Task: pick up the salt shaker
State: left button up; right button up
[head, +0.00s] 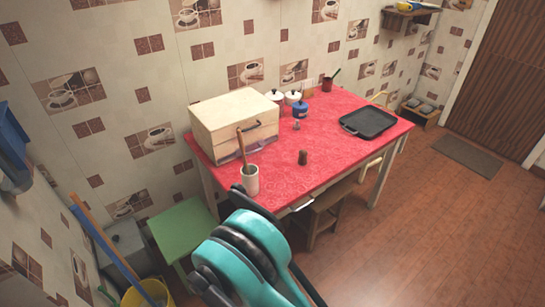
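A small dark brown shaker-like object (303,157) stands upright on the red oilcloth table (335,140), near the front edge. A smaller greyish-brown object (297,125) stands behind it, close to the blue pot. Both are small in the head view, and I cannot tell for certain which is the salt shaker. Teal and black links of one of my arms fill the bottom middle, in front of the table's near corner. I can make out no gripper fingers, and nothing of mine touches either object.
A wooden bread box (235,122) stands at the back left, with a white utensil crock (250,181) in front. A blue pot (300,109), white canisters (272,96) and a black tray (368,122) stand further back. A green stool (182,228) and brown stool (324,213) are below.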

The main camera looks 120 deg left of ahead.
aim_at(302, 160)
jog(key=k+l+u, duration=0.1)
jog(key=u, duration=3.8)
jog(key=i+l+u, duration=0.25)
jog(key=i+l, duration=0.35)
jog(key=i+l+u, duration=0.3)
jog(key=i+l, duration=0.2)
jog(key=l, duration=0.15)
jog(key=i+l+u, duration=0.15)
jog(key=l, duration=0.25)
jog(key=i+l+u, duration=0.1)
jog(key=i+l, duration=0.25)
jog(key=i+l+u, duration=0.15)
jog(key=l, duration=0.35)
